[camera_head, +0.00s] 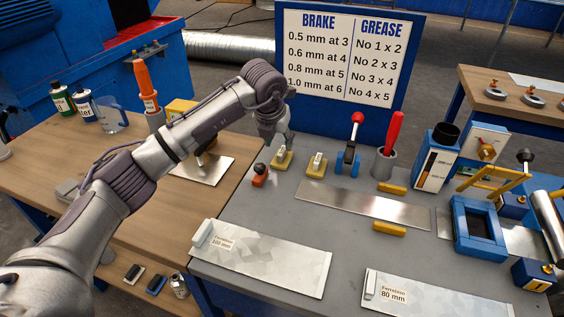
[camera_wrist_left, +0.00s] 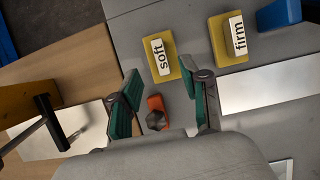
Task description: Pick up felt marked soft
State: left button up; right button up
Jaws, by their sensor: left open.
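The felt marked soft is a yellow pad with a white "soft" label; it lies on the grey bench in the left wrist view (camera_wrist_left: 158,46) and the head view (camera_head: 280,163). The felt marked firm, a similar yellow pad, lies to its right in the wrist view (camera_wrist_left: 241,48) and the head view (camera_head: 316,172). My left gripper (camera_head: 275,142) is open and empty over the soft felt. In the wrist view its green-padded fingers (camera_wrist_left: 170,88) stand apart, with the soft felt just beyond their tips. My right gripper is not in view.
A small orange item with a dark knob (camera_head: 260,175) sits close by, between the fingers in the wrist view (camera_wrist_left: 156,112). A red-knobbed lever on a blue base (camera_head: 350,147) and a grey cup with a red handle (camera_head: 386,160) stand to the right. A blue sign board (camera_head: 412,100) rises behind.

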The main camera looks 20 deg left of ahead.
aim_at(282, 151)
pick_arm(q)
jog(key=b+x, duration=0.2)
jog(key=x, duration=0.2)
jog(key=shift+d+f, duration=0.1)
jog(key=shift+f, duration=0.05)
jog(key=shift+w+f, duration=0.25)
jog(key=shift+w, duration=0.05)
jog(key=shift+r, duration=0.1)
grip_shut()
